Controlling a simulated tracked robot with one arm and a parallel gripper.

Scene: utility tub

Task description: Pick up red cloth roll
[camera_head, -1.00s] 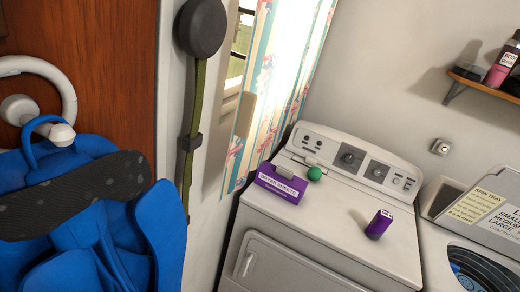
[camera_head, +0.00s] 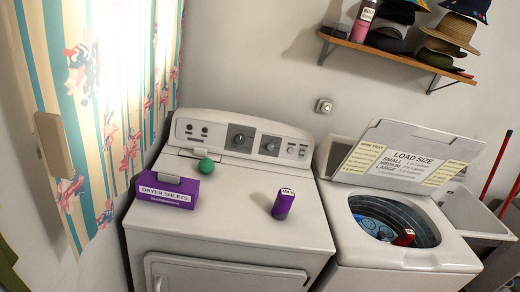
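A small dark red object (camera_head: 404,238), which may be the red cloth roll, shows at the right inside edge of the open washer drum. It is small and partly hidden, so I cannot tell its full shape. The top-loading washer (camera_head: 423,253) stands at the right with its lid (camera_head: 398,158) raised. A blue item (camera_head: 374,228) lies in the drum. My gripper is not in view.
A white dryer (camera_head: 240,215) stands left of the washer, bearing a purple dryer sheets box (camera_head: 166,192), a green ball (camera_head: 206,166) and a purple container (camera_head: 283,204). A wall shelf (camera_head: 395,52) holds hats and bottles. A white tub (camera_head: 470,215) stands at the far right.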

